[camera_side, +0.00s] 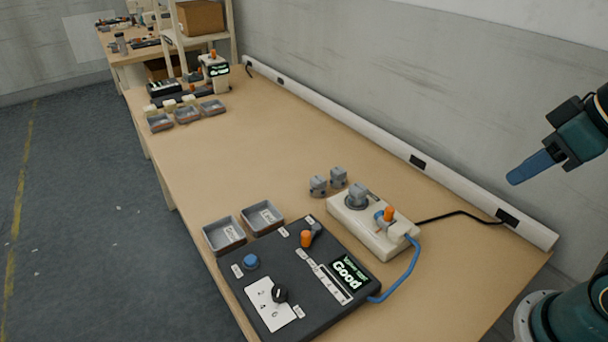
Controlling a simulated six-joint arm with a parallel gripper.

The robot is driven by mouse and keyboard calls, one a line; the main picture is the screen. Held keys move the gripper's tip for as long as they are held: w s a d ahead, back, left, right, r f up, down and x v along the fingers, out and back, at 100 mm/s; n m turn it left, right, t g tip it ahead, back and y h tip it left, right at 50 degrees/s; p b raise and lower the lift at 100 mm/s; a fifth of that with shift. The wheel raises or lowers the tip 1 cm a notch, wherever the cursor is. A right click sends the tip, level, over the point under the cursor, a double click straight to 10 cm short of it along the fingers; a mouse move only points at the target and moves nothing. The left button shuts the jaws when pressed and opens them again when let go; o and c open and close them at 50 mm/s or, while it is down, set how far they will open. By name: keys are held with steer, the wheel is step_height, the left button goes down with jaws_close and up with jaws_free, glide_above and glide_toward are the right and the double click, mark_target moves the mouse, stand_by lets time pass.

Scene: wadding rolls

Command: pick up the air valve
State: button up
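Two small grey valve-like parts, one on the left (318,186) and one on the right (338,176), stand close together on the wooden bench behind a white fixture. A similar grey part (357,196) sits on the round seat of the white fixture (372,232). No label shows which of them is the air valve. My gripper (516,180) is at the right, raised well above the bench and apart from all these parts. Its blue end points down and left. It is seen edge-on, so the gap between its fingers is hidden.
A dark control box (290,280) with a "Good" display, knobs and a blue button lies in front. Two grey trays (243,232) stand beside it. A blue cable (408,274) joins box and fixture. A white rail (400,150) runs along the wall. The bench middle is clear.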

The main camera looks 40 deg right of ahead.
steer(key=o, duration=0.6)
steer(key=m+g, duration=0.6)
steer(key=m, duration=1.2)
glide_above(359, 186)
step_height(359, 186, down, 13)
steer(key=shift+a+f, duration=0.1)
steer(key=shift+f, duration=4.1)
